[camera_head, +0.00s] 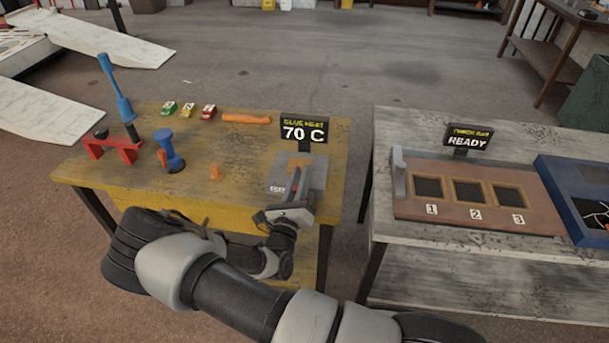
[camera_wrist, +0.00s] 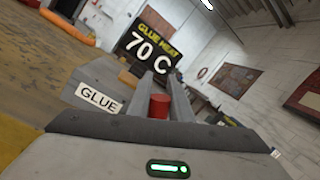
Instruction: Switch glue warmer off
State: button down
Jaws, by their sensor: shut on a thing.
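The glue warmer (camera_head: 314,168) is a grey box at the right end of the yellow bench, with a white GLUE label (camera_wrist: 99,98) on its side. A sign (camera_head: 304,131) behind it reads GLUE HEAT 70 C, and it also shows in the wrist view (camera_wrist: 148,48). My gripper (camera_head: 298,180) is at the front of the warmer and partly covers it. In the wrist view a red cylindrical knob (camera_wrist: 159,106) stands between the fingers (camera_wrist: 161,88), which are shut on it. The knob's base is hidden by my gripper's body.
The yellow bench (camera_head: 236,150) also holds a red and blue lever press (camera_head: 112,149), a blue spool-like tool (camera_head: 169,152), several small numbered cars (camera_head: 188,110) and orange pieces (camera_head: 246,119). A grey bench (camera_head: 460,256) with a numbered tray stands right, across a narrow gap.

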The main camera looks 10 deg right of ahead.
jog(key=shift+a+f+n, duration=0.15)
jog(key=shift+a+n, duration=0.05)
jog(key=shift+n, duration=0.2)
jog(key=c, duration=1.6)
grip_release()
jog(key=b+v, duration=0.1)
jog(key=v, duration=1.6)
jog(key=shift+s, duration=0.2)
